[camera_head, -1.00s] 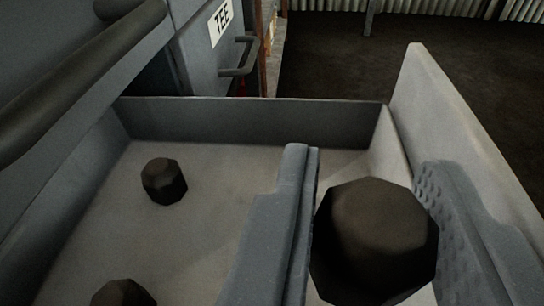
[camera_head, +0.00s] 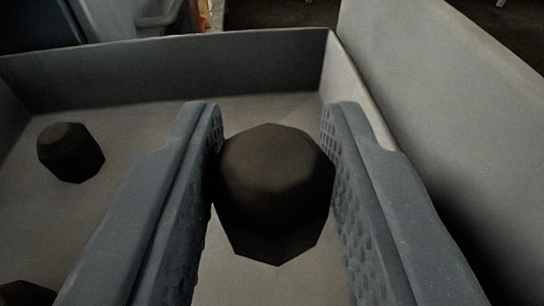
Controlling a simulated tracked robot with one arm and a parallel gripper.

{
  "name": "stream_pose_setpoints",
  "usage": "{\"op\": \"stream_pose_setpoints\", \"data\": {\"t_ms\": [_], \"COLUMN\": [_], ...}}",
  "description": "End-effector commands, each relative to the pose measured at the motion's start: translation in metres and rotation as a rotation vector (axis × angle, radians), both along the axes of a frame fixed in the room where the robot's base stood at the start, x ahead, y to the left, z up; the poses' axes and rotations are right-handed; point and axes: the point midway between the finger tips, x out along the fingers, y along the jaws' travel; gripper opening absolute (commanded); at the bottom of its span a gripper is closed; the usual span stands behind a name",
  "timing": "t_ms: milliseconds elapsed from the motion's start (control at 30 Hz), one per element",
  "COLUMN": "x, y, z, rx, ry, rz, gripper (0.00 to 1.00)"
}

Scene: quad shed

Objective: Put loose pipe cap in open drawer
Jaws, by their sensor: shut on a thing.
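A dark faceted pipe cap (camera_head: 274,190) is held between the two grey textured fingers of my gripper (camera_head: 272,150), in the middle of the camera view. My gripper is shut on it. The cap is over the open grey drawer (camera_head: 180,72), near its right wall. I cannot tell whether the cap touches the drawer floor. A second dark cap (camera_head: 70,152) lies on the drawer floor at the left. A third cap (camera_head: 26,293) shows partly at the bottom left corner.
The drawer's right wall (camera_head: 360,100) rises close beside my right finger. A pale panel (camera_head: 450,120) stands farther right. Another drawer front with a handle (camera_head: 160,15) is at the upper left. Drawer floor is bare between the left cap and my gripper.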

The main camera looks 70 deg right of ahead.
Motion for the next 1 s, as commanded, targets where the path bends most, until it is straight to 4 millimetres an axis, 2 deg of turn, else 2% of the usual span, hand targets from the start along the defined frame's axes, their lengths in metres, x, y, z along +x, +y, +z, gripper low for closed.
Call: {"op": "stream_pose_setpoints", "data": {"t_ms": [433,467,500,533,833,1000], "x": [0.0,0.0,0.0,0.0,0.0,0.0], "y": [0.0,0.0,0.0,0.0,0.0,0.002], "z": [-0.009,-0.009,-0.009,-0.009,-0.008,0.006], "rx": [0.001,0.001,0.001,0.001,0.0,0.001], "ry": [0.0,0.0,0.0,0.0,0.0,0.001], "rz": [0.0,0.0,0.0,0.0,0.0,0.002], "gripper": [0.08,0.37,0.48,0.51,0.51,0.51]}}
